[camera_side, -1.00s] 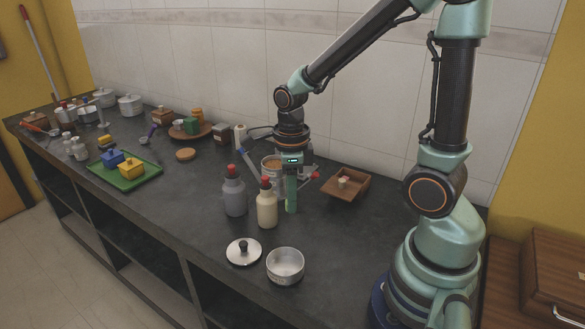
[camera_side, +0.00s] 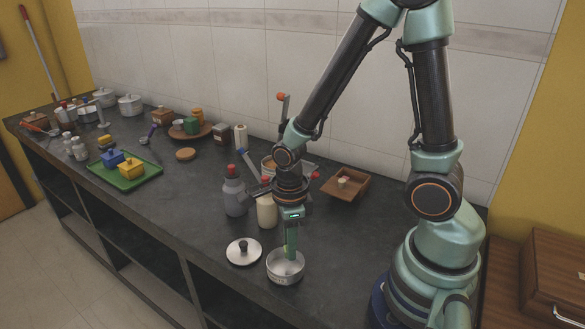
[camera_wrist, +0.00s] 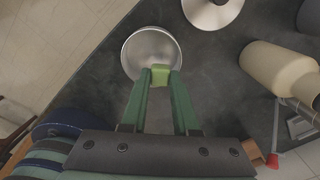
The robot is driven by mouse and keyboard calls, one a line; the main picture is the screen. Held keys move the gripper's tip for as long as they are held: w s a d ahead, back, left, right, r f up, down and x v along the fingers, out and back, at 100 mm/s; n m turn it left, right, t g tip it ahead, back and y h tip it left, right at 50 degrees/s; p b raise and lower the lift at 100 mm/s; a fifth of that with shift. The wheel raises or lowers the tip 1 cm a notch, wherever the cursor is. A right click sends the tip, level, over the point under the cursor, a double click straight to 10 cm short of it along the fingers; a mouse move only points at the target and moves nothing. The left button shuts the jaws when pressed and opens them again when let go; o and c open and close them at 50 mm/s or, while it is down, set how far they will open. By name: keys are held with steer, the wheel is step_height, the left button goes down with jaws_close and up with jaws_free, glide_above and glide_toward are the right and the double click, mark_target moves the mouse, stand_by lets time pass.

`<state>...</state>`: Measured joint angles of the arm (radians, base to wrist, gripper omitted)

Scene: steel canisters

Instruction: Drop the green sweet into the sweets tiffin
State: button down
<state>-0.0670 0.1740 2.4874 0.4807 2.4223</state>
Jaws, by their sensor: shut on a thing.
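The green sweet (camera_wrist: 160,75) is a small yellow-green block between the fingertips of my gripper (camera_wrist: 162,82) in the wrist view. In the side view my gripper (camera_side: 290,247) points down over the open steel tiffin (camera_side: 285,270), with a bit of the sweet showing at the fingertips. The tiffin also shows in the wrist view (camera_wrist: 143,45); its inside looks empty where I see it. The sweet overlaps its near rim there, and I cannot tell its exact height. A steel lid with a dark knob (camera_side: 243,252) lies left of the tiffin.
A grey bottle (camera_side: 234,200) and a cream bottle (camera_side: 266,212) stand just behind. A wooden tray (camera_side: 350,184) with small pieces lies at the back right. A green tray (camera_side: 128,184) with blue and yellow pots is far left. The counter right of the tiffin is clear.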

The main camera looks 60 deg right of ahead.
steer(key=shift+f, duration=0.15)
steer(key=c, duration=0.6)
jaws_free()
step_height(320, 180, up, 12)
stand_by(0.4)
